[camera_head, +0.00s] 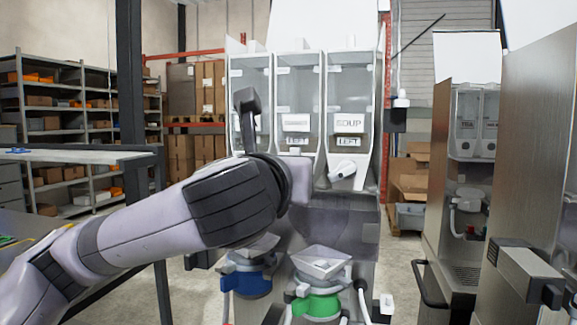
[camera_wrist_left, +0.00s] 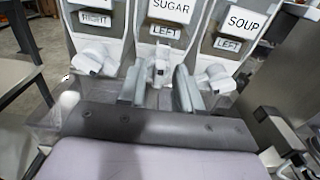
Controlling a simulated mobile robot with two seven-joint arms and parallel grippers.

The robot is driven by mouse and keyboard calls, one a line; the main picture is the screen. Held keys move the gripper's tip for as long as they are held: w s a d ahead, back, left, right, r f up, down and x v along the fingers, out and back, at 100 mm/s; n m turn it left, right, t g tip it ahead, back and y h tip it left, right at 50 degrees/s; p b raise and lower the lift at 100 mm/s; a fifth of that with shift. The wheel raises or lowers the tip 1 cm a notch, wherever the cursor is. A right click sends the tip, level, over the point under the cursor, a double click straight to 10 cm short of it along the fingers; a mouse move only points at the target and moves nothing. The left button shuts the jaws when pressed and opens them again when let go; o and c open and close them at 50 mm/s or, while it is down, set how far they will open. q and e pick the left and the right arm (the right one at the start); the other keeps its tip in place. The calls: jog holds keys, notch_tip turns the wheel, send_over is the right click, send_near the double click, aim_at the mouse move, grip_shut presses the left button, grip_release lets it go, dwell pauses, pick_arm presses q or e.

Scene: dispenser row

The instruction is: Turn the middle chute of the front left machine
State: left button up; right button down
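The front left machine (camera_head: 345,215) has three clear hoppers with white chutes. In the left wrist view the middle chute (camera_wrist_left: 160,72) is under the labels SUGAR and LEFT and its spout points toward me. My left gripper (camera_wrist_left: 161,90) is open, with one finger on each side of the middle chute; I cannot tell whether either finger touches it. In the head view my left forearm and wrist hide the gripper and most of the middle chute. My right gripper is in neither view.
The right chute (camera_wrist_left: 215,78) under SOUP and the left chute (camera_wrist_left: 95,60) under RIGHT flank the middle one closely. Below the machine's chutes are a blue-collared funnel (camera_head: 250,282) and a green-collared funnel (camera_head: 318,303). Another machine (camera_head: 463,170) stands at the right.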

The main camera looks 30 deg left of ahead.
pick_arm(q)
grip_shut()
jog(key=shift+n, duration=0.5)
jog(key=n+b, duration=0.1)
jog(key=n, duration=0.6)
jog(key=n+b, duration=0.1)
jog(key=n, duration=0.7)
jog(key=f+n+b, duration=0.1)
jog(key=n, duration=0.6)
jog(key=shift+a+n, duration=0.25)
jog(key=shift+n, duration=0.35)
